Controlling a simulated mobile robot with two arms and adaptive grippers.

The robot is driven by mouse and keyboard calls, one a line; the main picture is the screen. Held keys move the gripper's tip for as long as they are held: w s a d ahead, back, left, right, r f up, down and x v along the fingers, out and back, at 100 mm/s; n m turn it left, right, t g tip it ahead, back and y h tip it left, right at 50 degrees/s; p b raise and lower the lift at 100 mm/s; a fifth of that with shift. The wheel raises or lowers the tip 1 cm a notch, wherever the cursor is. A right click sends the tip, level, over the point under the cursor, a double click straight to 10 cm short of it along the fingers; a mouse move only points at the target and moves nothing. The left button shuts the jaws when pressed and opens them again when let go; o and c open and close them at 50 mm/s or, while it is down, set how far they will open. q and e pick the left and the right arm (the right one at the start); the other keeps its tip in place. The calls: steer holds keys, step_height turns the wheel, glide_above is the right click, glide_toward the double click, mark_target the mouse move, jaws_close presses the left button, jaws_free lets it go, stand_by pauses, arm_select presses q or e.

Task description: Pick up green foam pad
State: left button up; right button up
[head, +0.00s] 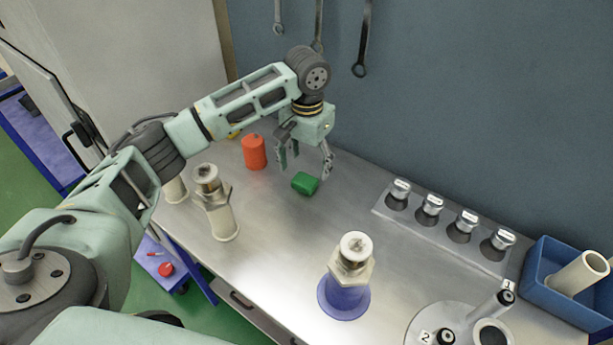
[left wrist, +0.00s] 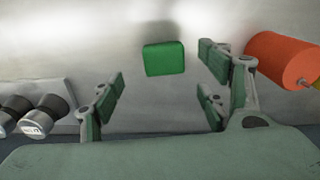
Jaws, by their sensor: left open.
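The green foam pad (head: 305,183) lies on the metal table in the head view, just below my left gripper (head: 306,172). In the left wrist view the pad (left wrist: 164,58) shows as a small green block ahead of the fingers, a little left of the middle of the gap. My left gripper (left wrist: 164,90) is open, with nothing between its fingers. It points down and is apart from the pad. My right gripper is in neither view.
An orange cylinder (head: 254,152) stands left of the pad; it also shows in the left wrist view (left wrist: 285,60). Several capped bottles (head: 429,208) sit in a rack at the right. A white fitting on a blue base (head: 344,298) stands in front. A blue bin (head: 537,287) is at far right.

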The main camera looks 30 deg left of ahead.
mark_target(305, 179)
arm_select(q)
steer(key=shift+s+a+f, duration=0.1)
steer(key=shift+f, duration=0.35)
steer(key=f, duration=0.1)
steer(key=f+p, duration=0.1)
steer(key=f, duration=0.2)
steer(key=shift+a+f, duration=0.25)
steer(key=shift+f, duration=0.25)
steer(key=c, duration=1)
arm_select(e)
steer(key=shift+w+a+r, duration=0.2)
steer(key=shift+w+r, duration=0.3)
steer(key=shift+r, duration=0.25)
